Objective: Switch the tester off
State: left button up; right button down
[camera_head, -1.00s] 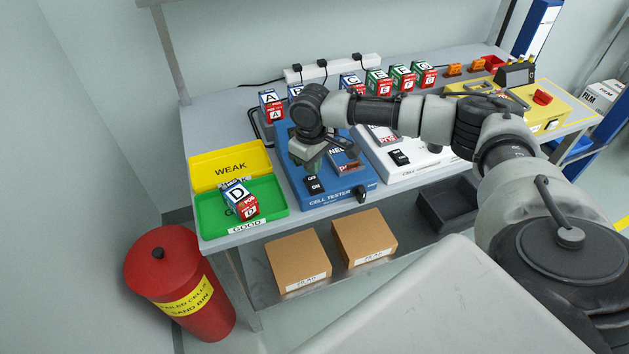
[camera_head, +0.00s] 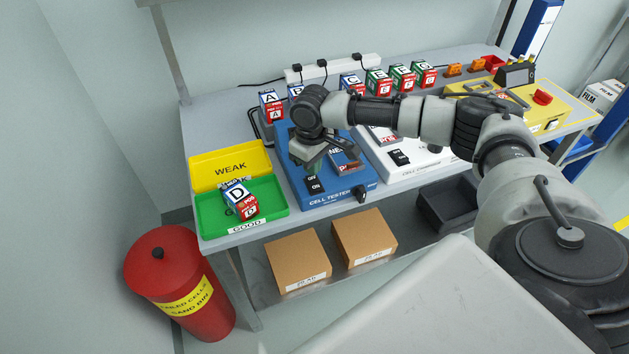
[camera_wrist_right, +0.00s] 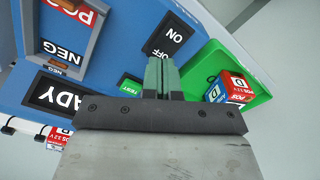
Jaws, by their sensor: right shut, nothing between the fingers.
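The blue cell tester (camera_head: 330,200) stands on the bench, with a black on/off switch (camera_head: 314,185) near its front left. The switch also shows in the right wrist view (camera_wrist_right: 168,36), with ON and OFF lettering; I cannot tell which way it is set. My right gripper (camera_head: 312,166) is over the tester, just behind the switch in the head view. In the wrist view its green fingers (camera_wrist_right: 161,68) are together and empty, pointing at the switch's edge; contact cannot be told. A dark display (camera_wrist_right: 58,95) reads READY, partly cut off. My left gripper is not in view.
A green tray (camera_head: 272,212) marked GOOD holds cell block D (camera_head: 239,197). A yellow tray (camera_head: 205,170) marked WEAK lies behind it. A green TEST button (camera_wrist_right: 130,87) is close to my fingers. A white tester (camera_head: 420,170) stands to the right. Several lettered blocks line the back.

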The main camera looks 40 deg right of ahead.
aim_at(312, 177)
jog(key=shift+s+f, duration=0.1)
jog(key=shift+f, duration=1.2)
dwell(0.4)
notch_tip(312, 177, up, 7)
jog(key=p, duration=0.8)
jog(key=shift+r, duration=0.1)
dwell(0.5)
